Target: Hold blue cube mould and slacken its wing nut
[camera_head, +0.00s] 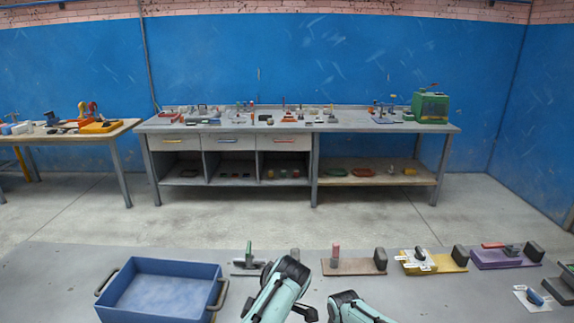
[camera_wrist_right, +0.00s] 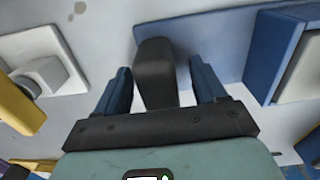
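In the right wrist view, my right gripper (camera_wrist_right: 162,88) is open, with a dark upright block (camera_wrist_right: 155,62) between its two blue fingers. Gaps show on both sides of the block, so the fingers are apart from it. The block stands on a flat blue-grey plate (camera_wrist_right: 215,38). A blue piece with a pale face (camera_wrist_right: 268,48) is at the right of that view; I cannot tell whether it is the blue cube mould. No wing nut can be made out.
On the grey near table (camera_head: 60,270) stand a blue tray (camera_head: 165,288), a brown-based fixture (camera_head: 352,267), a yellow one (camera_head: 440,262) and a purple one (camera_head: 497,258). A blue part on a white card (camera_head: 534,296) lies at the right. A workbench (camera_head: 300,128) stands behind.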

